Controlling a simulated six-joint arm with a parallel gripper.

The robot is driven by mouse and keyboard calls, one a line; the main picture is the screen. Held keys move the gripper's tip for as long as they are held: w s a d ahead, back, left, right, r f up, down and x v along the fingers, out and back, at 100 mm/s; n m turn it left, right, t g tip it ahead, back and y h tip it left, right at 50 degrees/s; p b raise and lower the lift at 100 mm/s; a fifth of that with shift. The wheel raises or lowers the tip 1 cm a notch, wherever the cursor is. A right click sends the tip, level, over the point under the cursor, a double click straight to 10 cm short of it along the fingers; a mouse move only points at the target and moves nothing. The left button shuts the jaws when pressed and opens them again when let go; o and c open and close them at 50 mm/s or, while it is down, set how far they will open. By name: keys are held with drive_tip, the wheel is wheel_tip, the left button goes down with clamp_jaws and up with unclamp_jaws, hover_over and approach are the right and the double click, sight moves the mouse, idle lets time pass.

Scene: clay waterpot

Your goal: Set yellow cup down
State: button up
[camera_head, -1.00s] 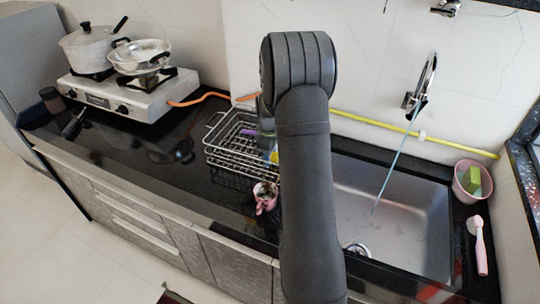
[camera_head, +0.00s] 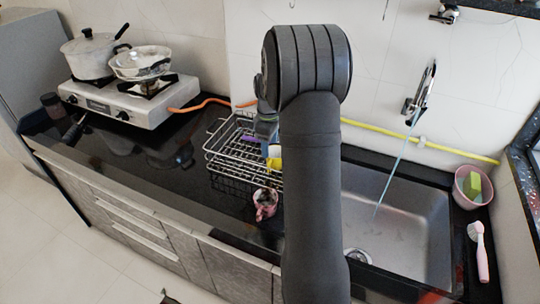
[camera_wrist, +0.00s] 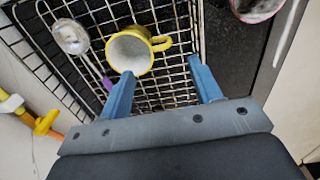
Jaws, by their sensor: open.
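The yellow cup (camera_wrist: 149,66) with a pale inside sits on the wire dish rack (camera_wrist: 180,88), its opening facing the wrist camera and its handle pointing right. In the head view a small part of the yellow cup (camera_head: 274,163) shows on the rack, the rest hidden by my arm. My gripper (camera_wrist: 162,70) is open and empty, its two blue fingers spread wide. The cup's handle is just beyond the fingertips and apart from them, and the cup body is ahead and to the left.
A round metal item (camera_wrist: 70,37) is at the rack's left. The sink (camera_head: 400,215) is to the right, the stove (camera_head: 130,97) with pots to the left. Open counter lies between stove and rack.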

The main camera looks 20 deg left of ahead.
wheel_tip(320, 180, up, 4)
drive_tip(key=shift+s+f, duration=0.1)
drive_tip(key=shift+f, duration=0.1)
drive_tip(key=shift+w+f, duration=0.15)
drive_tip(key=shift+f, duration=1.9)
drive_tip(key=shift+w+f, duration=0.1)
drive_tip(key=shift+f, duration=1.95)
drive_tip(key=shift+f, duration=0.1)
